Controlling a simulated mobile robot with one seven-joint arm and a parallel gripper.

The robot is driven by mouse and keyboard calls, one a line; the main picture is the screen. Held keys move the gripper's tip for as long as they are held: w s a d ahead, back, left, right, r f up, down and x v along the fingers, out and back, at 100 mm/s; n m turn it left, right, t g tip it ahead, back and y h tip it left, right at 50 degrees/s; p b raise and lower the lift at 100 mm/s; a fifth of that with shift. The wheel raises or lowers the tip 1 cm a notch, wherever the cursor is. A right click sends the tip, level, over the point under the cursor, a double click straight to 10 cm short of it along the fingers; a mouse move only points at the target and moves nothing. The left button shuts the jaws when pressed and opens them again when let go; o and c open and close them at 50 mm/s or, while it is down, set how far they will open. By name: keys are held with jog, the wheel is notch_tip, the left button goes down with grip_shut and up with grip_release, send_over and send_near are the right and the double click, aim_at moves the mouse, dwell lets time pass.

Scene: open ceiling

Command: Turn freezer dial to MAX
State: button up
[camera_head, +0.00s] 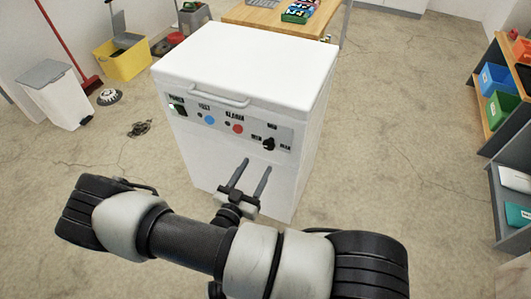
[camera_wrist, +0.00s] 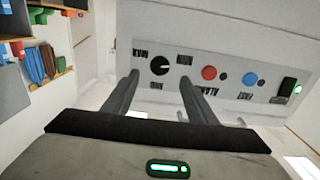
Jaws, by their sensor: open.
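The freezer (camera_head: 240,60) is a white chest with a closed lid and a grey control panel on its front. Its black dial (camera_head: 268,144) sits at the right end of that panel, with small labels around it. In the wrist view, which is upside down, the dial (camera_wrist: 159,66) appears between my fingertips, with a small pale mark. I cannot tell which label it points to. My gripper (camera_head: 256,164) is open and empty, its two fingers pointing at the freezer front just below the dial. In the wrist view, the gripper (camera_wrist: 159,76) shows no clear contact with the dial.
The panel also has a red button (camera_head: 238,129), a blue button (camera_head: 209,120) and a lit power switch (camera_head: 178,109). A lid handle (camera_head: 219,97) juts out above the panel. A shelf with bins (camera_head: 500,108) stands right; a white trash bin (camera_head: 55,95) stands left.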

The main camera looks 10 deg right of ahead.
aim_at(268, 147)
jog(key=b+x, duration=0.1)
jog(key=x, duration=0.7)
jog(key=shift+w+d, duration=0.1)
jog(key=shift+w, duration=0.05)
jog(key=c, duration=1)
